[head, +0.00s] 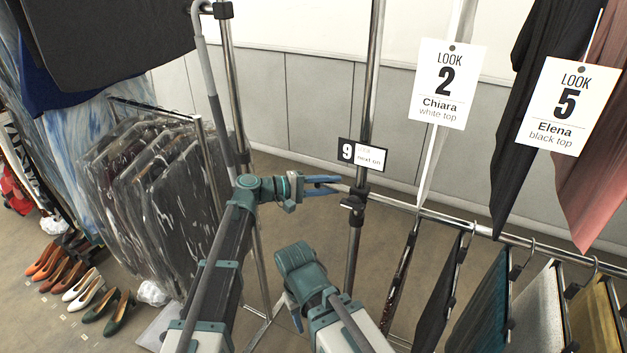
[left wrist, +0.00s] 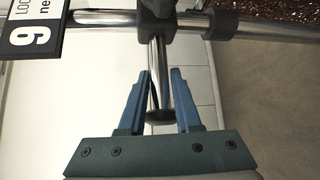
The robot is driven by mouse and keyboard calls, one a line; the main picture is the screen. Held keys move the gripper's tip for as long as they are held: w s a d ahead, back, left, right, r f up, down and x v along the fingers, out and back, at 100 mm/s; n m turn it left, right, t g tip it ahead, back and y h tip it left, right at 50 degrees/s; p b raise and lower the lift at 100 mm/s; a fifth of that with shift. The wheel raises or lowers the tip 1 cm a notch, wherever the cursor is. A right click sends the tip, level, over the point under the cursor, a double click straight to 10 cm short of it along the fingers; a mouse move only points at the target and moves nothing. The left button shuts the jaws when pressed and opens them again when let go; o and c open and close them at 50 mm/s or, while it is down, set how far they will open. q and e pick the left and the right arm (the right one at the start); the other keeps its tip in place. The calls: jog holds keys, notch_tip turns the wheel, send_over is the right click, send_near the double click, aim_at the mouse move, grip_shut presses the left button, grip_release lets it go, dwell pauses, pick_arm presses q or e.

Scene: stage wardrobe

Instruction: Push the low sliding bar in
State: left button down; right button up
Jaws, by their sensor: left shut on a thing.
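The low sliding bar (left wrist: 158,72) is a chrome tube with a dark end cap, sticking out past the clamp on the rack's upright. My left gripper (head: 322,186) is at this stub, left of the upright in the head view. In the left wrist view its blue fingers (left wrist: 160,92) stand on either side of the bar and are shut on it; the cap lies between them. The bar's other part (head: 480,234) runs right from the upright, with clothes on it. My right gripper (head: 292,312) is low in the head view, mostly hidden behind its own wrist.
A chrome upright (head: 367,90) with a dark clamp (head: 354,203) and a number 9 sign (head: 361,154) stands just beyond the left gripper. Hanging clothes (head: 480,300) crowd the right. Bagged garments (head: 160,180) and several shoes (head: 82,290) are at left.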

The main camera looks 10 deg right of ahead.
pick_arm(q)
jog(key=shift+s+d, duration=0.25)
jog(key=shift+d, duration=0.25)
jog(key=c, duration=0.7)
grip_release()
jog(key=s+a+r+p, duration=0.2)
jog(key=a, duration=1.1)
jog(key=shift+a, duration=0.3)
